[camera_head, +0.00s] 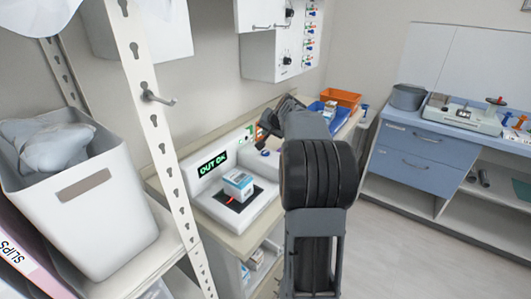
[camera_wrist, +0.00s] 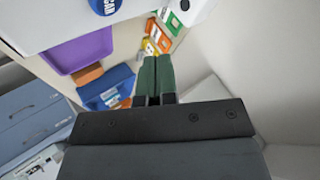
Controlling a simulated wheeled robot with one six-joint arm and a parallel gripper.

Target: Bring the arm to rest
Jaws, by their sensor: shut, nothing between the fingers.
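My arm (camera_head: 318,175) reaches up from the bottom of the head view, over the counter with the white device. It bends at a dark, ribbed joint, and its far end lies beyond that joint, near the wall. My gripper (camera_wrist: 153,58) shows in the wrist view as two green fingers side by side, shut and empty. In the head view its fingertips are hard to make out. I see no object touching the fingers.
A white device (camera_head: 235,205) with a green "OUT OK" display bears a small box (camera_head: 238,184). Behind my arm are an orange tray (camera_head: 341,97) and a blue tray (camera_head: 330,113). A shelf with a white bin (camera_head: 85,215) stands left. Floor (camera_head: 400,245) is clear at right.

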